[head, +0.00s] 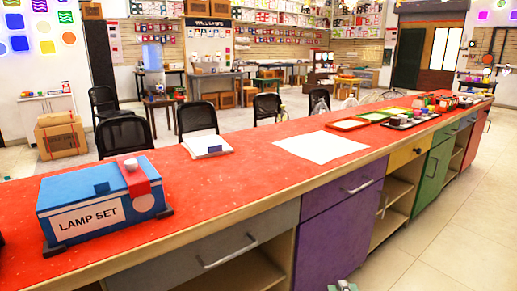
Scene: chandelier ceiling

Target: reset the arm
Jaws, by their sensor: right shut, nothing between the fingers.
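My right gripper (343,286) shows only as a small piece at the bottom edge, in front of the counter's lower cabinets. It is shut and empty, and most of it is cut off by the frame. It is apart from the objects on the counter. My left gripper cannot be made out in the head view.
A long red-topped counter (235,178) runs from lower left to upper right. On it are a blue LAMP SET box (95,191), a white pad (207,146), a white sheet (322,147) and several trays at the far end. The tiled floor (455,215) at right is clear.

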